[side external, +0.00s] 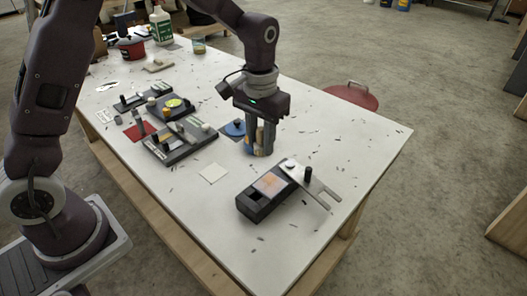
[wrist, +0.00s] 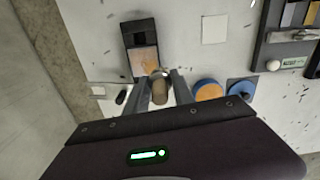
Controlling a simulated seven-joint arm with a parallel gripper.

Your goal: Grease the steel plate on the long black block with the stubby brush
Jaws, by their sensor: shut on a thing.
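My gripper (side external: 262,138) is shut on the stubby brush, with its fingers pointing down above the white table. In the wrist view the brush (wrist: 160,92) is a short brown handle between the fingers, its lighter far end overlapping the near edge of the plate. Contact cannot be told. The long black block (side external: 254,208) lies right of and nearer than the gripper in the side view; it also shows in the wrist view (wrist: 137,27). The steel plate (side external: 270,183) on it has an orange-brown patch and shows in the wrist view (wrist: 144,58).
A blue-rimmed tin with orange contents (wrist: 208,91) stands beside the gripper, near a blue disc (side external: 235,128). A forked metal piece with a black knob (side external: 318,187) adjoins the block. Black fixtures (side external: 180,145) stand left. A white square (side external: 213,173) lies on clear table.

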